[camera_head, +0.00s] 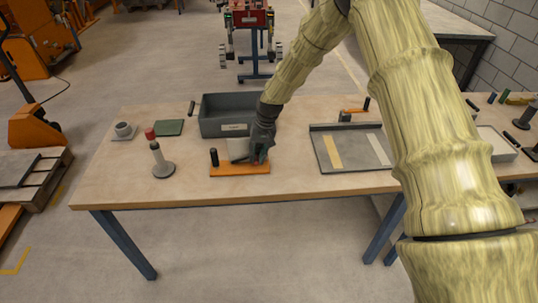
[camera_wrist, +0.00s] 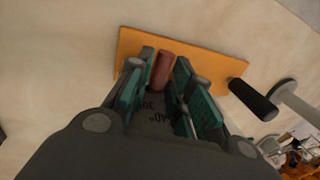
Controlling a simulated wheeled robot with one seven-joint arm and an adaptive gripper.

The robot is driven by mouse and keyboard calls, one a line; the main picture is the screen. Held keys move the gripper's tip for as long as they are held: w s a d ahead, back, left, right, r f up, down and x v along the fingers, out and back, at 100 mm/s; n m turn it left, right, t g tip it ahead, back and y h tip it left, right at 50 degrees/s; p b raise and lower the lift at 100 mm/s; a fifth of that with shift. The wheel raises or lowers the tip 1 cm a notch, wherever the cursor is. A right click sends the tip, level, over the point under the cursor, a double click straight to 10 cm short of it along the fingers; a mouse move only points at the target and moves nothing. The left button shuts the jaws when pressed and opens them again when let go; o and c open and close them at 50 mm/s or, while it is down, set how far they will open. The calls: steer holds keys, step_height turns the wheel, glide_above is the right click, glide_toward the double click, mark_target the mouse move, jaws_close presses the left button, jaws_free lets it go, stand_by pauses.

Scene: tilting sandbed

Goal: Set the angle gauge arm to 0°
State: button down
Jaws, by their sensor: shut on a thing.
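The angle gauge has an orange base plate (camera_head: 226,170) near the table's front edge, with a grey dial plate (camera_head: 238,149) standing on it and a black knob (camera_head: 214,157) at its left. The base (camera_wrist: 215,60) and black knob (camera_wrist: 253,99) also show in the wrist view. My gripper (camera_head: 261,153) is over the base's right end. In the wrist view its green-padded fingers (camera_wrist: 162,84) are shut on the red gauge arm (camera_wrist: 161,70). Dial marks near 30 and 40° show between the fingers. The arm's pointer and the 0° mark are hidden, so its angle cannot be read.
A dark grey bin (camera_head: 223,128) stands behind the gauge. A grey tray (camera_head: 326,158) with two strips lies to the right. A grey post on a round foot (camera_head: 163,168) stands to the left, near a red cylinder (camera_head: 150,133) and a green pad (camera_head: 169,127).

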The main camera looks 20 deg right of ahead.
steer(key=shift+d+f, duration=0.35)
steer(key=shift+f, duration=0.45)
steer(key=shift+a+r, duration=0.1)
steer(key=shift+a, duration=0.05)
steer(key=c, duration=1.4)
jaws_free()
steer(key=shift+r, duration=0.1)
steer(key=v, duration=1.2)
